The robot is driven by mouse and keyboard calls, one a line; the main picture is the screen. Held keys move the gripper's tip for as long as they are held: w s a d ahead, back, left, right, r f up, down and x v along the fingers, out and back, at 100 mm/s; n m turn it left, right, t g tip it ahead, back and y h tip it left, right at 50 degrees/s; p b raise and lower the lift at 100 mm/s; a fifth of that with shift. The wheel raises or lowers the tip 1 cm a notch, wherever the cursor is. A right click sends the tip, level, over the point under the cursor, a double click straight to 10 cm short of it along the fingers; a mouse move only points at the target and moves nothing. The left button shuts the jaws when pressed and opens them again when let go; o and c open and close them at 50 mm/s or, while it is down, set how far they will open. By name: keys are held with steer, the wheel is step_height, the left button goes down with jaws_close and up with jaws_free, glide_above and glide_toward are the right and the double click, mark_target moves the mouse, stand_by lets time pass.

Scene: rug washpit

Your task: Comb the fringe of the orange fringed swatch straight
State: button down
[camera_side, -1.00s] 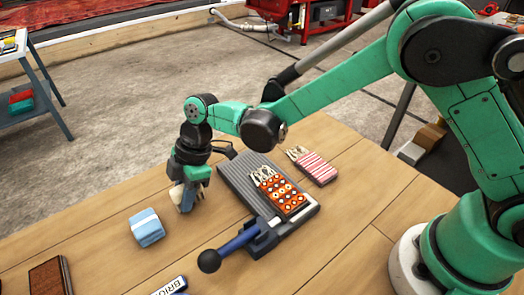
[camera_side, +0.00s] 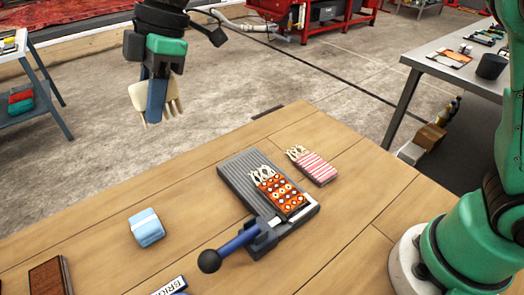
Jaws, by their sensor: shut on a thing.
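The orange fringed swatch (camera_side: 281,194) lies on a grey ribbed board (camera_side: 238,179), its cream fringe (camera_side: 263,175) toward the back left and looking bunched into uneven tufts. A clamp with a blue lever and black knob (camera_side: 236,244) sits at the board's front end, by the swatch's lower edge. My gripper (camera_side: 157,100) is high at the upper left, well away from the swatch. It is shut on a cream comb (camera_side: 172,98) with a few thick teeth pointing down. The gripper's fingers hide part of the comb.
A pink striped fringed swatch (camera_side: 315,167) lies right of the board. A light blue block (camera_side: 146,228) is to the left. A dark brown item (camera_side: 48,277) and a lettered plate (camera_side: 170,287) lie near the front edge. The table (camera_side: 200,200) is clear between them.

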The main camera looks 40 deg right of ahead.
steer(key=shift+r, duration=0.15)
steer(key=c, duration=1.2)
jaws_free()
steer(key=shift+c, duration=0.2)
jaws_close()
steer(key=shift+d+f, duration=0.15)
steer(key=shift+f, duration=0.05)
steer(key=s+d+f, duration=0.1)
steer(key=d+f, duration=0.3)
steer(key=s+d+f, duration=0.1)
steer(key=d+f, duration=0.3)
steer(key=s+d+f, duration=0.1)
steer(key=d+f, duration=0.3)
steer(key=d, duration=0.1)
steer(key=shift+s, duration=0.35)
steer(key=shift+s+d+f, duration=0.15)
steer(key=shift+s+f, duration=0.05)
steer(key=shift+f, duration=2)
